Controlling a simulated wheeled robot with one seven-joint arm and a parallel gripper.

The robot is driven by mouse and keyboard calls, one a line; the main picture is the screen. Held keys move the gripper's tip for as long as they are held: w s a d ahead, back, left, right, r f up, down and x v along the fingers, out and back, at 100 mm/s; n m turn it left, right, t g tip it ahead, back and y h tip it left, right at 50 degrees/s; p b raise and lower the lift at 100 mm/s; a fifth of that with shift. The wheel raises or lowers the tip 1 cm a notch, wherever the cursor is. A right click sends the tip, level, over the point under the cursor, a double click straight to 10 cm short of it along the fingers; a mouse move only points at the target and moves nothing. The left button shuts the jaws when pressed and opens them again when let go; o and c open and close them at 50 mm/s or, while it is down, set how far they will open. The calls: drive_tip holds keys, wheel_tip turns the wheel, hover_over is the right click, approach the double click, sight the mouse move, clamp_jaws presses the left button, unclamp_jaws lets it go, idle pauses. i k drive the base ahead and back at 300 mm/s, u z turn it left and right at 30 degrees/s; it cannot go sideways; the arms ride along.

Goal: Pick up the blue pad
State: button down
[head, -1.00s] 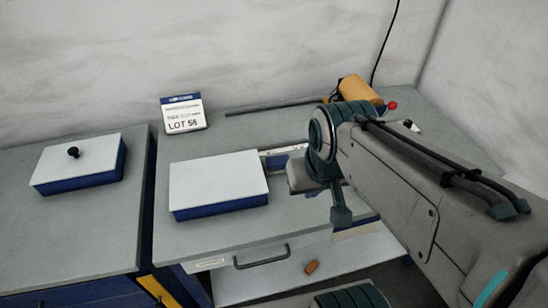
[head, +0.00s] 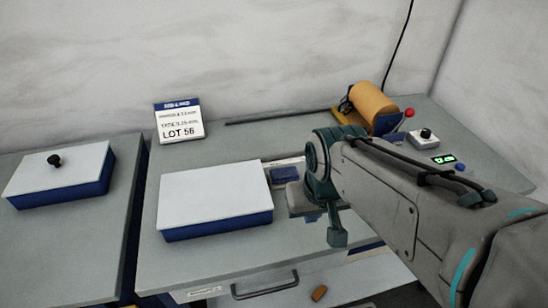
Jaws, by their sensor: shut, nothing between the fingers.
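A small dark blue block (head: 285,174), which looks like the blue pad, lies on the worktop just right of the large white-lidded blue box. Its lower right side is close to my arm in the picture, and part of the area around it is hidden. My gripper (head: 337,238) hangs at the end of my arm, below and to the right of the pad in the picture. Its fingers look shut and empty, apart from the pad.
The white-lidded box (head: 215,195) stands left of the pad. Another lidded box with a black knob (head: 60,178) stands on the left bench. A LOT 56 sign (head: 179,121), an orange roll (head: 374,103) and a small control box (head: 422,138) stand behind. A drawer handle (head: 265,287) is in front.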

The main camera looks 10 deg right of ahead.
sight(279, 178)
drive_tip(key=u, duration=0.05)
drive_tip(key=k, duration=0.5)
drive_tip(key=u, duration=1.6)
drive_tip(key=i, duration=0.65)
drive_tip(key=z, duration=2.7)
